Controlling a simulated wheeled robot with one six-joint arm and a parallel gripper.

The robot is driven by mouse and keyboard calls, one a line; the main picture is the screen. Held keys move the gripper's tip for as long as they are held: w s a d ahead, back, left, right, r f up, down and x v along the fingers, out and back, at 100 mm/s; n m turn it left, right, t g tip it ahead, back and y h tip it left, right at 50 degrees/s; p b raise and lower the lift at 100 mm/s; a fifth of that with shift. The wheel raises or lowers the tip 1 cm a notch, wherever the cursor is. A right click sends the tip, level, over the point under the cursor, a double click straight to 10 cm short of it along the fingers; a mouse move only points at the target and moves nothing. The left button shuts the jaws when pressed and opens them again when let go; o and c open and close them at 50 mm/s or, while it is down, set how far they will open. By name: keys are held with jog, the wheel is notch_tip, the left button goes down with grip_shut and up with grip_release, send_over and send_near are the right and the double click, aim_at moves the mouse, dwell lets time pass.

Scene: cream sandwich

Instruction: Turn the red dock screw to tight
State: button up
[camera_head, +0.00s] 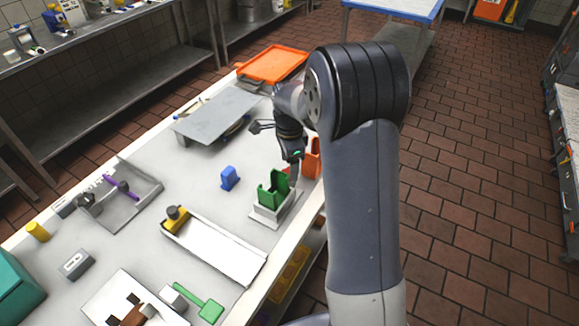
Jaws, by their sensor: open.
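My gripper (293,172) points down at the table's right edge, just right of a green upright piece (271,190). The green piece stands on a pale base (268,217). An orange-red piece (313,160) stands just behind and right of my gripper, partly hidden by my arm. I cannot make out a red dock screw for certain. The gripper's fingertips are small and partly hidden here, and I cannot tell whether they touch anything. Nothing is clearly seen held in them.
A blue block (229,178) stands left of the green piece. A white tray (215,250) with a yellow-and-black knob (175,219) lies nearer. A grey raised plate (217,114) and an orange tray (273,64) are farther back. A green hammer-shaped tool (208,307) lies near the front.

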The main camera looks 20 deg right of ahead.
notch_tip(320, 180, up, 9)
jog(key=shift+b, duration=0.3)
jog(key=shift+n, duration=0.3)
jog(key=shift+c, duration=1.3)
jog(key=f+n+p, duration=0.1)
jog(key=f+n, duration=0.2)
jog(key=n, duration=0.2)
jog(key=f+n+p, duration=0.1)
jog(key=f+n, duration=0.3)
jog(key=n, duration=0.2)
jog(key=f+n+p, duration=0.1)
jog(key=f+n, duration=0.3)
jog(key=n, duration=0.2)
jog(key=shift+w+p, duration=0.25)
jog(key=shift+p, duration=0.15)
jog(key=shift+c, duration=0.4)
jog(key=c, duration=0.6)
